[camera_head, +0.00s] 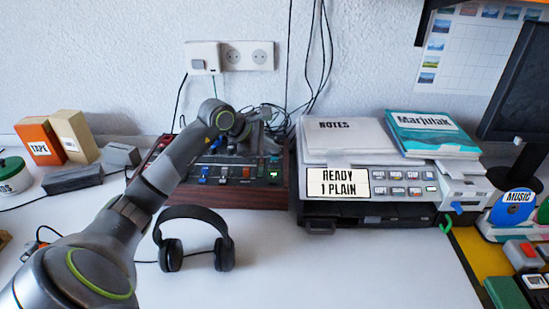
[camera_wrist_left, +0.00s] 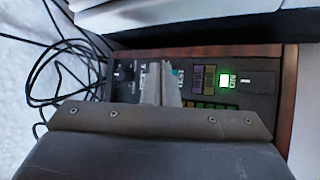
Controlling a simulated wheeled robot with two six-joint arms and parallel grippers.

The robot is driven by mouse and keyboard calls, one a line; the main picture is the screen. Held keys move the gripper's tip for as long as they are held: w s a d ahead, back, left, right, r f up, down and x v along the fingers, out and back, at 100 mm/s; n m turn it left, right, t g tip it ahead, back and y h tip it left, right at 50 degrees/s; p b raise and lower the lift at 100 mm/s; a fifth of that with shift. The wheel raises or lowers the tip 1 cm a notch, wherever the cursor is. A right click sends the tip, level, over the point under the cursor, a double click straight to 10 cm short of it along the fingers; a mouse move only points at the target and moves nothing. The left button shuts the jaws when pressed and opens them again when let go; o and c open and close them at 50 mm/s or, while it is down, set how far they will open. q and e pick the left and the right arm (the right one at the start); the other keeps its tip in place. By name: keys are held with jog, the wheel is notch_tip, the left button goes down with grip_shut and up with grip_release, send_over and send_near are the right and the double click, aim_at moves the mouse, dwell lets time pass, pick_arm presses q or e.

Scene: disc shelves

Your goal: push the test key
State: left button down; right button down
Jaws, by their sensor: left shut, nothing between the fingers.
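My left gripper (camera_head: 250,138) is over the back part of a wood-sided console (camera_head: 225,192), partly hidden by its own arm. In the left wrist view the gripper's fingers (camera_wrist_left: 160,84) are together with nothing between them, over the console's dark panel (camera_wrist_left: 255,105). A green lit key (camera_wrist_left: 228,77) is right of the fingertips. Whether the fingers touch the panel I cannot tell. A grey printer (camera_head: 320,205) with a display reading "READY 1 PLAIN" (camera_head: 338,183) has several small keys (camera_head: 398,190). My right gripper is out of view.
Headphones (camera_head: 195,213) lie in front of the console. Notes (camera_head: 345,138) and a teal book (camera_head: 430,130) lie on the printer. Loose cables hang behind the console. Orange and tan boxes (camera_head: 42,145) (camera_head: 74,137) stand at left. The front middle of the table is clear.

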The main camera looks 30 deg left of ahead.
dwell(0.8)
pick_arm(q)
jog(key=shift+f+b, duration=0.4)
jog(key=shift+b, duration=0.2)
jog(key=shift+f+b, duration=0.4)
jog(key=shift+b, duration=0.1)
dwell(0.3)
jog(key=shift+r, duration=0.15)
dwell(0.3)
jog(key=shift+r+p, duration=0.3)
jog(key=shift+r, duration=0.35)
jog(key=shift+r, duration=0.15)
jog(key=shift+r+p, duration=1.25)
jog(key=shift+r, duration=1.15)
